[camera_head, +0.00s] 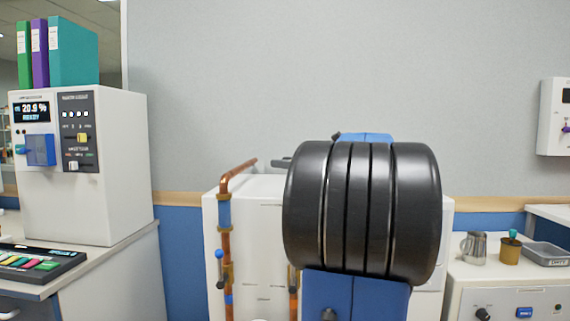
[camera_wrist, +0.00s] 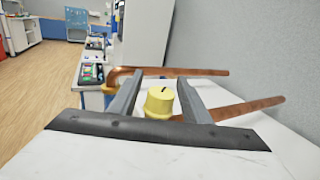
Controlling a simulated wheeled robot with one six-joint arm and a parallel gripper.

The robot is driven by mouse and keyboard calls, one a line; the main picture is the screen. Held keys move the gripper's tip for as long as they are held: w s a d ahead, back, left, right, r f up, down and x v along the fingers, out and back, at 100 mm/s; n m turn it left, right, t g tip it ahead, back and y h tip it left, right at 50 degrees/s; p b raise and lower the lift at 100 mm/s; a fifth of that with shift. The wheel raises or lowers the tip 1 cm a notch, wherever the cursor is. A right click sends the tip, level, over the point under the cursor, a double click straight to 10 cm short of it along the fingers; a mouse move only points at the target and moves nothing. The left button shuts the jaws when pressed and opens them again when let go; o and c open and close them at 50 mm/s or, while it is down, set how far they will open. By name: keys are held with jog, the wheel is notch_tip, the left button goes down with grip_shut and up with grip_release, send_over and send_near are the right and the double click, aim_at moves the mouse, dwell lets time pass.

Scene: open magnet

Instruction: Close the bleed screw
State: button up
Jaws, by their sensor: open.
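The bleed screw appears to be the yellow round cap (camera_wrist: 159,103) with a dark slot mark on top, in the wrist view. It sits beside a copper pipe (camera_wrist: 245,109) above a white top. My gripper (camera_wrist: 160,78) is open, with one grey finger to the left of the cap and one to the right. In this view the cap lies between the fingers, with gaps on both sides; I cannot tell its exact depth. In the head view my large black arm joint hides the cap and most of the gripper.
A copper pipe (camera_head: 226,245) with blue valve handles runs down the front of the white cabinet (camera_head: 265,190). A white instrument (camera_head: 118,170) stands on the left bench. A metal jug (camera_head: 473,247) and grey tray (camera_head: 546,254) stand at right. A grey wall (camera_head: 230,80) is behind.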

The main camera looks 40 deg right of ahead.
jog(key=shift+w, duration=0.25)
jog(key=c, duration=1)
jog(key=shift+c, duration=0.2)
jog(key=shift+h, duration=0.3)
jog(key=shift+s+d+m+g+h, duration=0.1)
jog(key=shift+d+m+g+h, duration=0.25)
jog(key=shift+m+h, duration=1.4)
jog(key=shift+d+m+g+h, duration=0.2)
jog(key=shift+d+m+h, duration=0.3)
jog(key=shift+m+h, duration=1.25)
jog(key=shift+s+d+m+g+h, duration=0.1)
jog(key=shift+d+m+g+h, duration=0.5)
jog(key=shift+h, duration=2.1)
jog(key=shift+m+h, duration=0.6)
jog(key=shift+h, duration=0.1)
